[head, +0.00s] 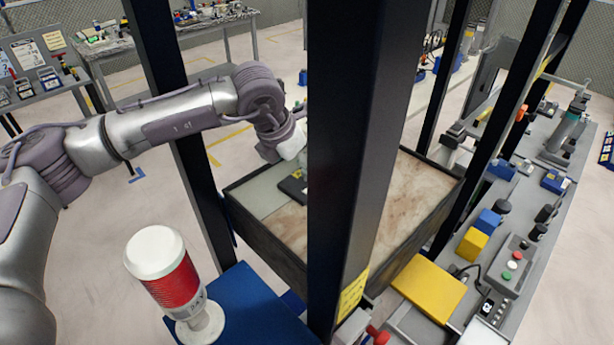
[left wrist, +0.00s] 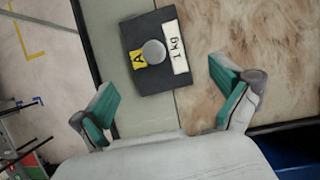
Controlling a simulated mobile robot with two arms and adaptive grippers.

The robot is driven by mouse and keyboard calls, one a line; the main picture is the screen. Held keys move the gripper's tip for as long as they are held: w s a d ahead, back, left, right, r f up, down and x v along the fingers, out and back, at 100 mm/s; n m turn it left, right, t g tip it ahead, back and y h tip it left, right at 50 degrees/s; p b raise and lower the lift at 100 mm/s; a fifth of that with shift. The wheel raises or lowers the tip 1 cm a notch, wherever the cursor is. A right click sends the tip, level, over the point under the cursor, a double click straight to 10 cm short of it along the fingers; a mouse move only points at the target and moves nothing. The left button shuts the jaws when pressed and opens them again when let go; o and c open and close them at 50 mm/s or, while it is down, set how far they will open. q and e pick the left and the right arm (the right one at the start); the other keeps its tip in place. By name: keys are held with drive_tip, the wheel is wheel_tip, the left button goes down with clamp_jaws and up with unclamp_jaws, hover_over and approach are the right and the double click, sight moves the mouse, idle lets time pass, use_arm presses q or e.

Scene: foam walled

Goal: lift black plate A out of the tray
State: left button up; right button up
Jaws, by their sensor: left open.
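Black plate A (left wrist: 142,75) lies flat in the left wrist view, with a round grey knob (left wrist: 154,52), a yellow "A" label and a white "1 kg" label. In the head view part of the plate (head: 293,187) shows beside the dark post. It lies in the tray (head: 262,238), which has dark walls and a stained brown and grey-green floor. My left gripper (left wrist: 163,82) is open, its teal-padded fingers apart, with the plate ahead of and between them. Nothing is between the pads. In the head view the post hides most of this gripper. My right gripper is not seen.
A thick dark post (head: 350,130) crosses the head view in front of the tray; another post (head: 180,130) stands left. A grey bench with blocks and buttons (head: 540,215) is at right.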

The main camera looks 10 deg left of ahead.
sight(303, 173)
use_arm(q)
drive_tip(key=shift+w+d+f+p, duration=0.1)
drive_tip(key=shift+f+p, duration=0.05)
drive_tip(key=shift+p, duration=0.2)
drive_tip(key=p+x, duration=0.1)
drive_tip(key=x, duration=0.1)
drive_tip(key=p+x, duration=0.2)
drive_tip(key=shift+w, duration=0.3)
drive_tip(key=shift+w+f, duration=0.15)
drive_tip(key=shift+f, duration=0.2)
drive_tip(key=c, duration=1.5)
drive_tip(key=shift+w+r, duration=0.1)
drive_tip(key=shift+r, duration=0.05)
drive_tip(key=shift+c, duration=0.9)
